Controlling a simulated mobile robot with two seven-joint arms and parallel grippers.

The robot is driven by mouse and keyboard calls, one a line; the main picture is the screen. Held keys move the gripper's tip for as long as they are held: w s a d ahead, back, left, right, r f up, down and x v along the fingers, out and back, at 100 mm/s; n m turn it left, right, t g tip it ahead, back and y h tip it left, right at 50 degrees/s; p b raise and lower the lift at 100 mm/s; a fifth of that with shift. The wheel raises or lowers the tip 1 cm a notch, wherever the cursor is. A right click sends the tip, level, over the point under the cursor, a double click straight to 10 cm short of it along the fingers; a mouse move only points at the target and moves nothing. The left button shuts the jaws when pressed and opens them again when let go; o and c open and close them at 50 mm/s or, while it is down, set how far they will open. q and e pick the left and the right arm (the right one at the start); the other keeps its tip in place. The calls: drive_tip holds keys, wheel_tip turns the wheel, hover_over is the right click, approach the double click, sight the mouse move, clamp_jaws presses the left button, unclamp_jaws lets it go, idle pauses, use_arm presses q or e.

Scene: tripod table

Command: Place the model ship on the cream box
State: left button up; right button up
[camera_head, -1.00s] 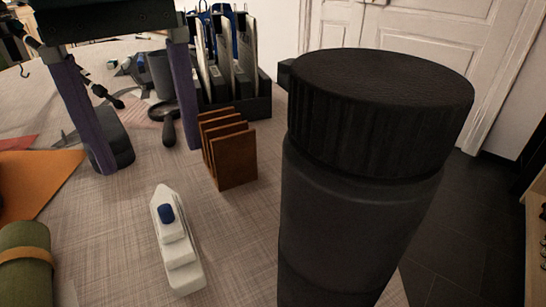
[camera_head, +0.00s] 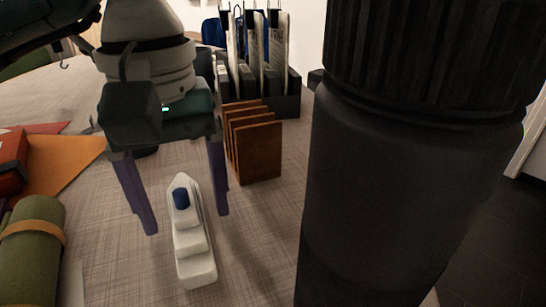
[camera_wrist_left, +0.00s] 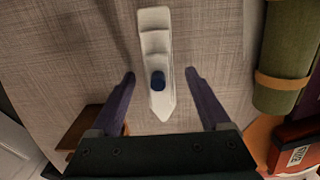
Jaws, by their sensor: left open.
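The model ship (camera_head: 190,245) is white with a blue funnel and sits upright on the cloth-covered table. My left gripper (camera_head: 186,222) is open over the ship's pointed end, one purple finger on either side. In the left wrist view the ship (camera_wrist_left: 155,45) lies lengthwise, its pointed end between the spread fingertips of the left gripper (camera_wrist_left: 159,73), with a gap on both sides. I cannot make out the cream box in either view. My right gripper is not in view.
A brown slatted rack (camera_head: 258,152) stands close right of the gripper, with a dark file holder (camera_head: 285,104) behind it. A large black ribbed-top cylinder (camera_head: 395,190) blocks the right side. A green roll (camera_head: 30,250) and red box (camera_head: 10,160) lie left.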

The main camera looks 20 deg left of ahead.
use_arm(q)
drive_tip(key=shift+c, duration=0.2)
clamp_jaws()
idle(0.3)
